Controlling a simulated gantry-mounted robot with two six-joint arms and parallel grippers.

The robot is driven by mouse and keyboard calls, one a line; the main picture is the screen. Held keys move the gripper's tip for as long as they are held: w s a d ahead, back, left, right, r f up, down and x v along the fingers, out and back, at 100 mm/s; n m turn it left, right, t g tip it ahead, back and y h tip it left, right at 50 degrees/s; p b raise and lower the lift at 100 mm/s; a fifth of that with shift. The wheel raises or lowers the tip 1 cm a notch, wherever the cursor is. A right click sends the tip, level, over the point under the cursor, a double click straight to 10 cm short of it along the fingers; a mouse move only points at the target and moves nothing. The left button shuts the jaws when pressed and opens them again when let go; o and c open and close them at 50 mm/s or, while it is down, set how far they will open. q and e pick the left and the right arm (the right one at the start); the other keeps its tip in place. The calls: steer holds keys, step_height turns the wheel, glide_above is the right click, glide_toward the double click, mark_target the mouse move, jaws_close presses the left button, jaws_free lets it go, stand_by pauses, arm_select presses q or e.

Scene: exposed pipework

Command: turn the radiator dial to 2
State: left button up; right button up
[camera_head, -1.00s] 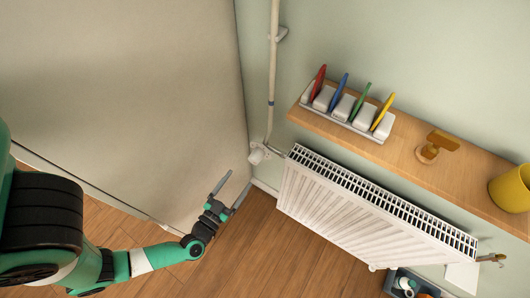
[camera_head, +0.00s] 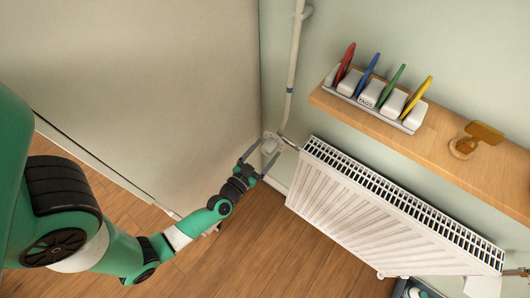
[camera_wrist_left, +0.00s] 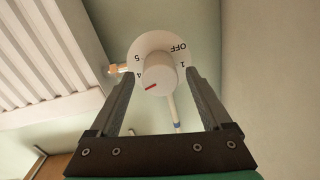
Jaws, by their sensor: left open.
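The radiator dial (camera_head: 269,146) is a small white knob at the radiator's upper left corner, by the wall pipe. In the left wrist view the white dial (camera_wrist_left: 151,45) shows OFF, 1, 5 and 4 on its disc. A red mark shows on the lower side of its round knob (camera_wrist_left: 155,79). My left gripper (camera_head: 262,158) is open, with its fingers pointing at the dial. In the left wrist view, the fingertips of my left gripper (camera_wrist_left: 161,77) appear on either side of the knob; I cannot tell whether they touch it. My right gripper is not in view.
The white radiator (camera_head: 370,205) stands right of the gripper. A wooden shelf (camera_head: 440,142) above it holds a tag rack (camera_head: 368,98) and an amber object (camera_head: 473,140). A pale pipe (camera_head: 293,60) runs up the wall. A large beige panel (camera_head: 150,80) is at left.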

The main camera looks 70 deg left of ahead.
arm_select(q)
jaws_close()
stand_by(0.4)
